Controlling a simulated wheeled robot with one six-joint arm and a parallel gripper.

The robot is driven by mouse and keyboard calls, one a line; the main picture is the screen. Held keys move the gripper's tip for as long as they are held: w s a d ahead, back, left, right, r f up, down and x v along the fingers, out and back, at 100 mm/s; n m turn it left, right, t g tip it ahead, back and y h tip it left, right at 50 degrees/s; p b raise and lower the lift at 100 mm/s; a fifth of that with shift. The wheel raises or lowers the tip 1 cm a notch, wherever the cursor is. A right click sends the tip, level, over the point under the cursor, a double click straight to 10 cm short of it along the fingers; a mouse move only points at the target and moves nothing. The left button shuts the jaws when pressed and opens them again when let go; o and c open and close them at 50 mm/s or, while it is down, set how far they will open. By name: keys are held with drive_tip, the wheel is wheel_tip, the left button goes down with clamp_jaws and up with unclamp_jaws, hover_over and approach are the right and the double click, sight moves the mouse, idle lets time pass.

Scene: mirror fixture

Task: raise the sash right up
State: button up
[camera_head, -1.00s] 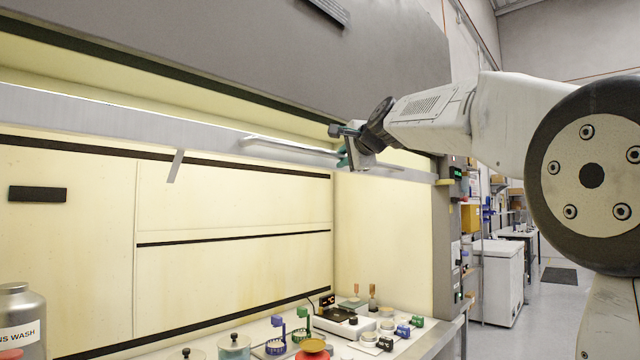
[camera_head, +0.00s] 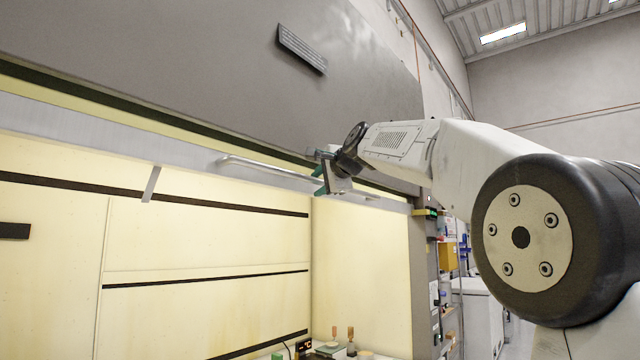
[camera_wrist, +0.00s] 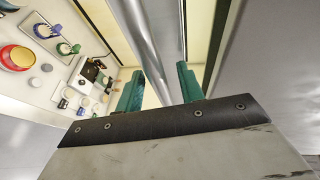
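The sash (camera_head: 60,125) is a pale grey horizontal panel across the front of the fume hood. Only a narrow yellow gap shows between its top edge and the dark strip of the hood front above. Its handle (camera_head: 255,168) is a long silver bar along the sash. The exact finger contact is hard to see.
The grey hood front (camera_head: 210,70) rises above the sash, with a slotted plate (camera_head: 302,48) on it. Shelving and a white cabinet (camera_head: 478,315) are at the right.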

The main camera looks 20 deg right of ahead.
drive_tip(key=s+r, duration=0.1)
drive_tip(key=s, duration=0.6)
drive_tip(key=shift+s+d+r, duration=0.15)
drive_tip(key=shift+s+d, duration=0.1)
drive_tip(key=shift+s, duration=0.1)
